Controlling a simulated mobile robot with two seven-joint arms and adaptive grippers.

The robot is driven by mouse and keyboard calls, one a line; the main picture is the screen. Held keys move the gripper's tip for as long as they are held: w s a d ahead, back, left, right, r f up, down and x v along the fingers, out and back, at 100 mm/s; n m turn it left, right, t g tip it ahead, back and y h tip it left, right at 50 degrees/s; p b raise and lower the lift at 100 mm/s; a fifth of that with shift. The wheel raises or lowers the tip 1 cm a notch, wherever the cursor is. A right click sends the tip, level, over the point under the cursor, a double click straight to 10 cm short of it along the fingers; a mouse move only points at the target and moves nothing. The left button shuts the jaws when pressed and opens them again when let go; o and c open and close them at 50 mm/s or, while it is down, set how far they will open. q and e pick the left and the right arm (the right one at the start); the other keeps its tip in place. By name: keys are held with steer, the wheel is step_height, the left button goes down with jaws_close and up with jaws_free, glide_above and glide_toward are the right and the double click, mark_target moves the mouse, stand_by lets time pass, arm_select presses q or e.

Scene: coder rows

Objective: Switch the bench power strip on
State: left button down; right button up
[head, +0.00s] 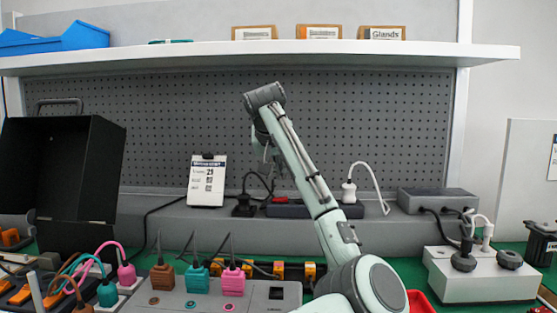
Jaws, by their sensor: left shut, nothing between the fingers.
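The bench power strip (300,211) is a dark bar on the grey ledge at the back of the bench. A small red rocker switch (280,199) shows near its left end; I cannot tell which way it is tipped or whether it is lit. A white plug (348,190) stands in its right part. My left arm crosses in front of the strip and hides its middle. My left gripper (268,165) is small and partly hidden behind my arm, shut and empty, above the red switch and apart from it. My right gripper is not in view.
A black plug and socket (244,206) and a calendar card (207,181) stand left of the strip. A grey box (436,200) stands right. Coloured plugs on a grey panel (205,294) fill the front. An open black case (62,168) is at left; a shelf (200,53) runs above.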

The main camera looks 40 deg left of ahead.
mark_target(283, 204)
arm_select(q)
steer(key=f, duration=0.2)
steer(key=w+f, duration=0.1)
steer(key=f, duration=0.1)
steer(key=shift+w+f, duration=0.1)
steer(key=shift+f, duration=0.35)
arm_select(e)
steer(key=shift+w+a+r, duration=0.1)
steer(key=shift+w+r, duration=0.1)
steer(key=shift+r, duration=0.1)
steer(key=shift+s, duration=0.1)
arm_select(q)
steer(key=shift+a, duration=0.15)
